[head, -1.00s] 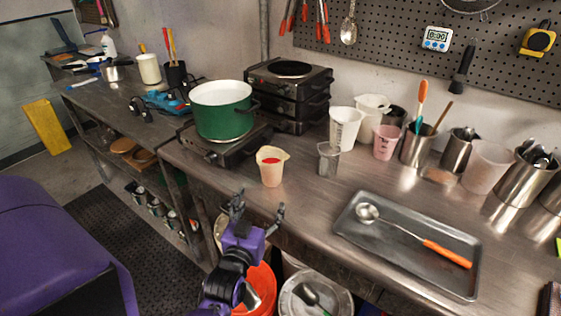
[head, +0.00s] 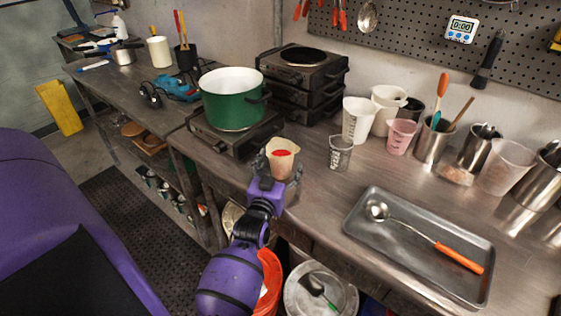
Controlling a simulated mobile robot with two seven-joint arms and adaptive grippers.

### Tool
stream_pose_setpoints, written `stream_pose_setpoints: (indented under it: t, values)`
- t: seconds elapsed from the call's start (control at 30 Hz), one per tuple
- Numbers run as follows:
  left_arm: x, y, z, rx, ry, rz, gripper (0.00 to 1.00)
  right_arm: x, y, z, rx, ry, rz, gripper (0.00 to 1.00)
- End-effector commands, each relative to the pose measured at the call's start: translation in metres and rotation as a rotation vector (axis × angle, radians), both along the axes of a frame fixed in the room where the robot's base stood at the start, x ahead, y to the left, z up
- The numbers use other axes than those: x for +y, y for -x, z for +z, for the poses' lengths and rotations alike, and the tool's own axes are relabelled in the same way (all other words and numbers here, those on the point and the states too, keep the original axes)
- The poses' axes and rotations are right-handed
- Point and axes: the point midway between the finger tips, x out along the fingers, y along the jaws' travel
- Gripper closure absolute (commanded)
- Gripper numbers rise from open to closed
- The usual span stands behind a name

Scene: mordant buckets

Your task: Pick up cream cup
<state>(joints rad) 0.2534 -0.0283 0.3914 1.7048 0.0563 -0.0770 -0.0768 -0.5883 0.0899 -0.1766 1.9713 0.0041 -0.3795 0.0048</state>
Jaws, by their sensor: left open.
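The cream cup (head: 281,158) stands upright on the metal bench near its front edge, with red showing inside or on it. My left gripper (head: 279,170) is open at the cup, its fingers on either side of the cup's lower part as seen from here. I cannot tell whether the fingers touch it. The purple wrist hides part of the cup's base. My right gripper is not in view.
A green pot (head: 232,104) sits on a hot plate left of the cup. A clear measuring cup (head: 340,153) stands close on the right. A metal tray (head: 362,246) with a ladle lies further right. Buckets stand below the bench edge.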

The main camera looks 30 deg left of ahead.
Motion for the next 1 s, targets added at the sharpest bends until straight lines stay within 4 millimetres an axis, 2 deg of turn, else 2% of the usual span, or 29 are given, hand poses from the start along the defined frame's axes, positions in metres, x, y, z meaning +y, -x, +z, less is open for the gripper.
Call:
stream_pose_setpoints:
  t: [0.2, 0.23, 0.6, 0.67, 1.0]
  values:
    - [0.0005, -0.0009, -0.0011, 0.001, 0.0, 0.0, 0.22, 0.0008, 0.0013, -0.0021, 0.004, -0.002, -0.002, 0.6]
    - [0.0005, -0.0009, -0.0011, 0.001, 0.0, 0.0, 0.24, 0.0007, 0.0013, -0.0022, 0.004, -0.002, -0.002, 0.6]
    - [0.0003, -0.0006, -0.0012, 0.002, 0.001, 0.0, 0.73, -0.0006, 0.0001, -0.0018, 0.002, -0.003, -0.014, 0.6]
    - [0.0003, -0.0009, -0.0001, -0.001, 0.0, 0.0, 0.79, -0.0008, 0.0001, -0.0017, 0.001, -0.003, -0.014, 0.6]
    - [0.0005, -0.0013, 0.0017, -0.001, 0.0, 0.0, 0.8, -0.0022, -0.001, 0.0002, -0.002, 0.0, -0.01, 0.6]
